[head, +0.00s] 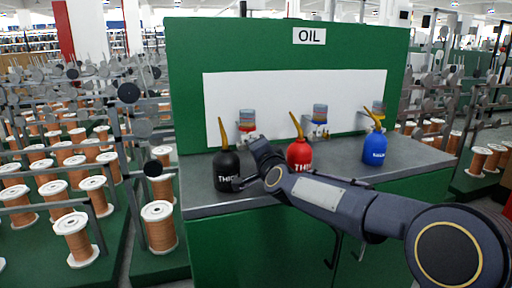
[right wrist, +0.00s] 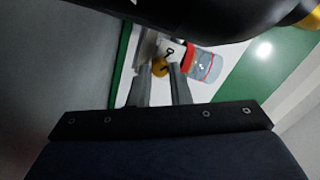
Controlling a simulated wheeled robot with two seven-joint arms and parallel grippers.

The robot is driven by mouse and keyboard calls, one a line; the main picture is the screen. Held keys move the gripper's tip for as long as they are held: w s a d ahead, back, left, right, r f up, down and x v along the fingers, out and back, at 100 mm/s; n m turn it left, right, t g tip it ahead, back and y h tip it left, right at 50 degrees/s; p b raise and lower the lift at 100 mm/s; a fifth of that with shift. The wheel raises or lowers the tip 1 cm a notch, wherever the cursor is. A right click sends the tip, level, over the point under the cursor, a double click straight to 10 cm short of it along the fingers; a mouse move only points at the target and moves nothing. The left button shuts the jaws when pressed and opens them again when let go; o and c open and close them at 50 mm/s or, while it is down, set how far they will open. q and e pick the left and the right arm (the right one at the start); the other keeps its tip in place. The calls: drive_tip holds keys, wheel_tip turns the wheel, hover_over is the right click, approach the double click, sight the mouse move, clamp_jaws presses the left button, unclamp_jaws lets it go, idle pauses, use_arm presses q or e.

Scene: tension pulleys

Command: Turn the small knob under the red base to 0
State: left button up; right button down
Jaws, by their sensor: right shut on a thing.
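The dispenser with the red base (head: 247,127) hangs on the white panel at the left, behind the black oil can. In the right wrist view its red base (right wrist: 207,67) shows under a clear blue-grey cup. A small yellow knob (right wrist: 160,68) sits below it, beside a white dial (right wrist: 170,49) with a dark digit that I cannot read surely. My right gripper (right wrist: 162,72) has its two grey fingers on either side of the yellow knob, shut on it. In the head view the right gripper (head: 257,145) is at the dispenser, its fingertips hidden. My left gripper is not in view.
A black can (head: 228,168), a red can (head: 299,155) and a blue can (head: 375,148) stand on the grey bench top (head: 420,157). My right forearm passes in front of the red can. Two more dispensers, middle (head: 320,113) and right (head: 379,107), hang on the panel.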

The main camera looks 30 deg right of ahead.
drive_tip(key=shift+f, duration=0.1)
idle(0.3)
drive_tip(key=c, duration=1.3)
unclamp_jaws()
drive_tip(key=shift+c, duration=0.2)
drive_tip(key=p+v, duration=0.1)
drive_tip(key=v, duration=0.7)
drive_tip(key=shift+d, duration=0.1)
